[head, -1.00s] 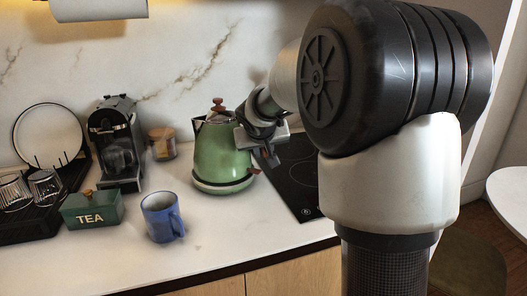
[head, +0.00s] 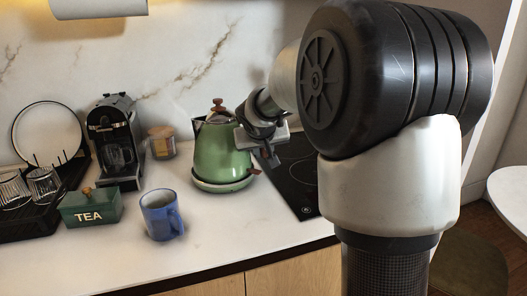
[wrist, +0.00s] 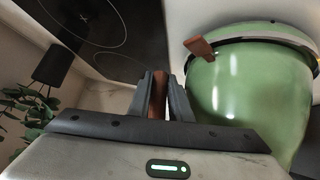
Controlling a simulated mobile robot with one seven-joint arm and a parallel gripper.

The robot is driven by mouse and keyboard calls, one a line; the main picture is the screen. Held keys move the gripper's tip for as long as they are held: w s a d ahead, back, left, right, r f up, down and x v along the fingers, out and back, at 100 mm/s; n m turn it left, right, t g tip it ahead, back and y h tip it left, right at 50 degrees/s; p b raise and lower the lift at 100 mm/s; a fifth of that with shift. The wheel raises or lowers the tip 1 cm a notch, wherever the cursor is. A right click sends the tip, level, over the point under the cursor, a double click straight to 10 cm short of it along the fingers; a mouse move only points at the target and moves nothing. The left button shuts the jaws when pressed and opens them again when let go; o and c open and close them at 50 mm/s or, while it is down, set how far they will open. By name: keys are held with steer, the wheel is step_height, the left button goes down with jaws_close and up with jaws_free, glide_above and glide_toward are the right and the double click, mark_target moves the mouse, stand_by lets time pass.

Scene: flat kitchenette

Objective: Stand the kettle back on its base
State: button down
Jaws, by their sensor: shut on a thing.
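The green kettle (head: 222,150), with a brown lid knob, is upright directly over its low round base (head: 222,187) on the counter. Only a thin dark line shows between them in the head view; I cannot tell whether the kettle fully touches the base. A small brown tab (head: 254,171) sticks out low on the kettle's right. My gripper (wrist: 160,97) is shut on the kettle's brown handle (wrist: 158,95), on the kettle's right side. The kettle body also fills the right of the wrist view (wrist: 245,90). My gripper partly hides the handle in the head view.
A black hob (head: 298,180) lies right of the kettle. A blue mug (head: 161,216) and a green tea box (head: 91,208) stand front left. A coffee machine (head: 117,140), a lidded jar (head: 162,142) and a dish rack (head: 40,215) are farther left.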

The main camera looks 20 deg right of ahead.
steer(key=shift+f+b, duration=0.1)
steer(key=shift+b, duration=0.2)
steer(key=c, duration=1.9)
jaws_free()
steer(key=shift+s+f, duration=0.1)
steer(key=shift+f, duration=0.25)
steer(key=shift+s+a+r, duration=0.1)
steer(key=shift+s+r, duration=0.2)
steer(key=shift+r, duration=0.2)
steer(key=p+v, duration=0.2)
steer(key=v, duration=0.8)
steer(key=shift+p, duration=0.35)
